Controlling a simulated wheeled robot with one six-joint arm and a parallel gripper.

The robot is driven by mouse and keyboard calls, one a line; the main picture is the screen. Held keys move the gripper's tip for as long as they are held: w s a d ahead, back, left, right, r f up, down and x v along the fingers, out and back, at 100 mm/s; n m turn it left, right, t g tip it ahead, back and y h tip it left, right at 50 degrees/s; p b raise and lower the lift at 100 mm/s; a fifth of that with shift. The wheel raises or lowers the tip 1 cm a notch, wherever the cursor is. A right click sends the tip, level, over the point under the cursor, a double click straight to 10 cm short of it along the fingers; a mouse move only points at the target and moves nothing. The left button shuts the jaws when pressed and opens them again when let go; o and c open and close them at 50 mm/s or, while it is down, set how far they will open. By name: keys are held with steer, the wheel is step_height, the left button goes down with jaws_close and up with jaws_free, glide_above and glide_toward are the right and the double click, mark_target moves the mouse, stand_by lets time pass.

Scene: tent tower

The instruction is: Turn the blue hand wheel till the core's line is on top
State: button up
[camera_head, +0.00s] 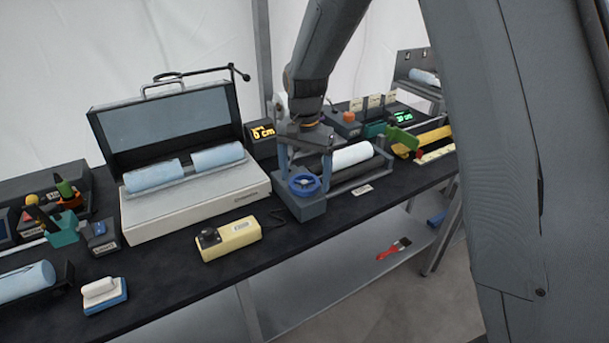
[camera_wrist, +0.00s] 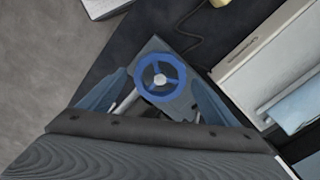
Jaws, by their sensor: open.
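The blue hand wheel (camera_head: 303,184) sits on the front end of a dark grey roller stand (camera_head: 312,208) on the bench. In the wrist view the blue hand wheel (camera_wrist: 160,79) shows face-on with a pale hub. My gripper (camera_head: 300,172) is at the wheel. In the wrist view my gripper (camera_wrist: 158,85) has its blue-grey fingers spread apart on either side of the wheel's lower part; I cannot tell whether they touch it. A pale core (camera_head: 352,155) lies in the stand, behind and right of the wheel. I cannot make out a line on it.
A white case (camera_head: 190,212) with two pale blue cores stands left of the stand. A yellow control box (camera_head: 230,238) lies in front of it. A lit display (camera_head: 263,132) reads 0 cm. A red-handled brush (camera_head: 393,250) lies on the lower shelf.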

steer(key=shift+f, duration=0.4)
steer(key=c, duration=1)
steer(key=shift+c, duration=0.2)
